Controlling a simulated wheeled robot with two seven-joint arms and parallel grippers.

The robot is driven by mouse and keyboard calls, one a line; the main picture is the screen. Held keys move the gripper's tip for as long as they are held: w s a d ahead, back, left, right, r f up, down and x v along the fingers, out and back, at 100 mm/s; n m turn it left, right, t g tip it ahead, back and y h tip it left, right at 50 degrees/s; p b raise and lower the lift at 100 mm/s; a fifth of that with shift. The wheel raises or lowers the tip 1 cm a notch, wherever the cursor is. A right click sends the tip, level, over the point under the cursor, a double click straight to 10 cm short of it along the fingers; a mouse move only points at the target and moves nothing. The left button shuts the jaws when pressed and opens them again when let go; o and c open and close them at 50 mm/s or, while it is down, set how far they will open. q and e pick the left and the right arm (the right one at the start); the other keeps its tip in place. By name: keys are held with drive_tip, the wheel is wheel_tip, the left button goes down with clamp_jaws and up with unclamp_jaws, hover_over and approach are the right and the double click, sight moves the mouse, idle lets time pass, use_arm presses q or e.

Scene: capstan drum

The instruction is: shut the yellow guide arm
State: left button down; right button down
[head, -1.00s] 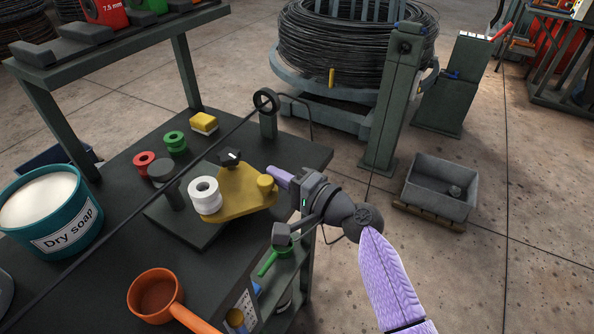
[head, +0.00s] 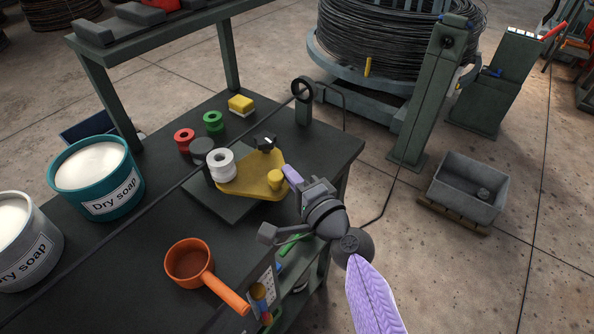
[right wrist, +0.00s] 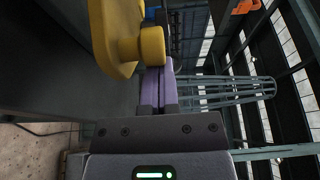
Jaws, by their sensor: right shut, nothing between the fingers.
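The yellow guide arm (head: 252,178) is a flat plate on the dark table, with a round yellow knob (head: 275,179) at its right end. A white roller (head: 222,165) stands at its left end, and a black knob (head: 264,143) is at its back corner. My right gripper (head: 290,175) is shut and empty, its purple fingers just right of the yellow knob. In the right wrist view the shut fingers (right wrist: 157,90) lie beside the yellow knob (right wrist: 143,46); I cannot tell whether they touch it. My left gripper is out of view.
Red (head: 184,140) and green (head: 213,123) rollers and a yellow block (head: 241,105) stand behind. An orange ladle (head: 190,262) and a teal soap tub (head: 97,177) are on the left. A black ring guide (head: 302,91) rises at the table's back edge.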

drive_tip(key=shift+s+a, duration=0.15)
drive_tip(key=shift+a, duration=0.1)
idle(0.6)
